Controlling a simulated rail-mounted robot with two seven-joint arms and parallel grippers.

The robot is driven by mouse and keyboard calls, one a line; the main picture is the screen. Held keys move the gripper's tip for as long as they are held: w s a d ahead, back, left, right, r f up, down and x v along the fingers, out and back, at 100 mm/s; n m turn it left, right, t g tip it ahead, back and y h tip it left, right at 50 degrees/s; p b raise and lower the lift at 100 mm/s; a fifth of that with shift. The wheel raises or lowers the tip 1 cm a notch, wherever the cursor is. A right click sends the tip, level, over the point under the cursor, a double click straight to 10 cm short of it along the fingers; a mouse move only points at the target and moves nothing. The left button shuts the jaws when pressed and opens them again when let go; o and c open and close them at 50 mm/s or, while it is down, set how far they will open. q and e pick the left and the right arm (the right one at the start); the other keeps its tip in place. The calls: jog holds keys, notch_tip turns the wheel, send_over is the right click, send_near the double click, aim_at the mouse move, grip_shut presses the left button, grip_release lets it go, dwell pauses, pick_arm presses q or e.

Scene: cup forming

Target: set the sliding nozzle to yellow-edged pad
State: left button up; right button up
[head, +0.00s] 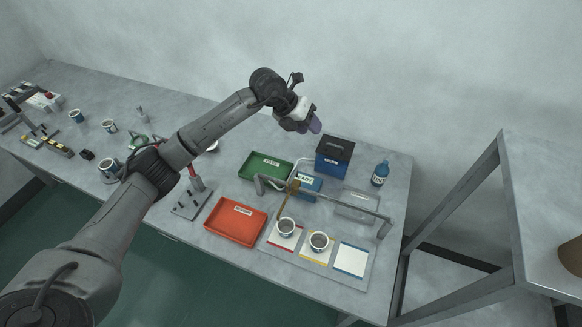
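Three pads lie in a row at the table's front right: a red-edged pad (273,241), a yellow-edged pad (316,257) and a blue-edged pad (351,258). A cup (286,227) stands on the red-edged pad and another cup (319,241) on the yellow-edged pad. A grey rail (340,203) runs above and behind the pads. The brownish sliding nozzle (291,190) is on its left part, nearest the red-edged pad's cup. My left gripper (314,125) is raised behind the rail, apart from it; its fingers are too small to read. My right gripper is not in view.
A red tray (236,220), a green tray (264,167), a blue box (333,158), a small blue tray (309,184) and a blue bottle (380,173) surround the rail. More cups and tools stand at the table's left. A metal-framed table (545,180) stands at right.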

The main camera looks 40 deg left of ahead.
aim_at(292, 177)
pick_arm(q)
jog(key=s+a+f+g+y, duration=0.3)
jog(key=s+a+g, duration=0.1)
jog(key=s+g, duration=0.15)
jog(key=shift+n+t, duration=0.45)
jog(key=shift+n, duration=0.15)
jog(key=d+f, duration=0.1)
jog(key=f, duration=0.3)
jog(key=d+f, duration=0.1)
jog(key=f, duration=0.8)
jog(key=shift+w+d+f, duration=0.1)
jog(key=shift+d+f, duration=0.2)
jog(key=shift+d, duration=0.1)
grip_shut()
